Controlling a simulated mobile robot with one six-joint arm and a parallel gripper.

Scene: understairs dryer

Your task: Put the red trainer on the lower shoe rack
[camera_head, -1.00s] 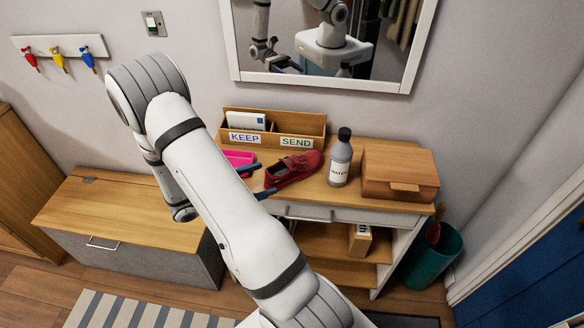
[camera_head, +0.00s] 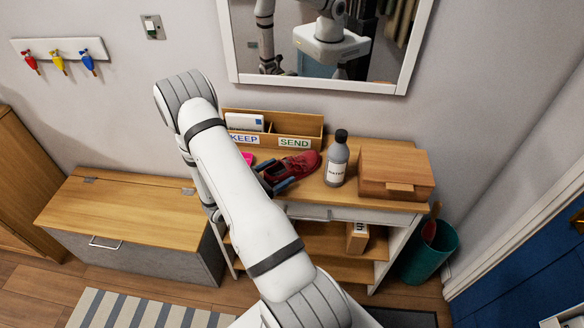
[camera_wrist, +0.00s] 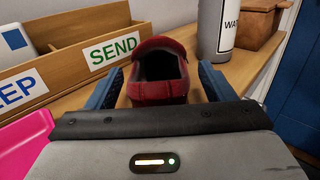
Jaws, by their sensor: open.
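The red trainer (camera_head: 293,166) lies on top of the wooden console table (camera_head: 376,207), in front of the letter box marked KEEP and SEND. In the wrist view the trainer (camera_wrist: 159,72) sits between the two blue fingers of my gripper (camera_wrist: 160,88), its opening facing up. The fingers stand apart on either side, with a gap visible beside the shoe. In the head view my gripper (camera_head: 275,179) is at the trainer's near left end, partly hidden by my arm. Open shelves (camera_head: 332,240) lie under the tabletop; I cannot tell whether they are the shoe rack.
A water bottle (camera_head: 338,158) and a wooden box (camera_head: 395,172) stand right of the trainer. The letter box (camera_head: 299,124) is behind it. A pink item (camera_wrist: 27,144) lies left of my gripper. A small box (camera_head: 357,236) sits on a shelf; a teal bin (camera_head: 428,251) stands right.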

